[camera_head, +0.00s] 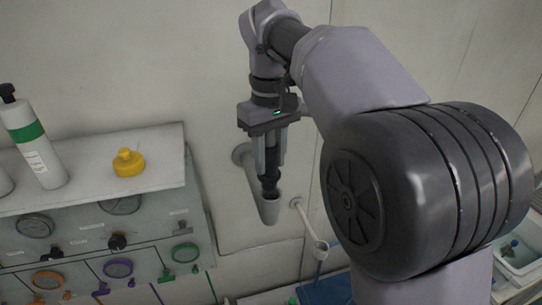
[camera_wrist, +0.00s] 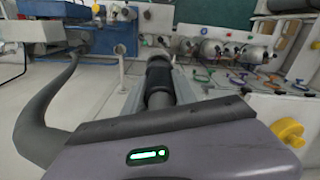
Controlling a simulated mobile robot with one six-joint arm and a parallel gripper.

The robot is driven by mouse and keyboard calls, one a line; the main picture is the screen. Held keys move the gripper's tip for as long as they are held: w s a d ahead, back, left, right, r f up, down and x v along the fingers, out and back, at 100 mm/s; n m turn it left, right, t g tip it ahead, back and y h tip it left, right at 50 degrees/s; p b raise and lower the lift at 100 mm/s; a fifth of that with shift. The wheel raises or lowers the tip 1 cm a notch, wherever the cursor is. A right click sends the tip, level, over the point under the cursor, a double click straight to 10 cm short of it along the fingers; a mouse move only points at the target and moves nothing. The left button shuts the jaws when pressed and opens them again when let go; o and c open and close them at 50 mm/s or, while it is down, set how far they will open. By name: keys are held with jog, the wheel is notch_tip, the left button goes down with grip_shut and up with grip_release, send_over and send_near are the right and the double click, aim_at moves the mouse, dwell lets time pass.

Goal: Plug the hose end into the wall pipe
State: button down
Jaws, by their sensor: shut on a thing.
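My gripper (camera_head: 269,172) points down in front of the wall and is shut on the dark hose end (camera_head: 269,185). In the wrist view the hose end (camera_wrist: 160,80) is a dark ribbed cylinder between the two pale fingers. A grey hose (camera_wrist: 50,112) curves along the left of the wrist view.
A panel (camera_head: 100,245) with gauges and coloured knobs stands at the left. On its top are a white-and-green bottle (camera_head: 33,145) and a yellow knobbed piece (camera_head: 128,162). A thin pipe with a white fitting (camera_head: 319,245) is close to the wall pipe's right.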

aim_at(271, 177)
jog(key=shift+d+f+b, duration=0.1)
jog(key=shift+f+b, duration=0.2)
jog(key=shift+f, duration=0.1)
jog(key=shift+f+b, duration=1.65)
jog(key=shift+f, duration=0.65)
jog(key=c, duration=0.9)
grip_release()
jog(key=shift+r, duration=0.1)
notch_tip(271, 177, up, 12)
jog(key=p, duration=0.4)
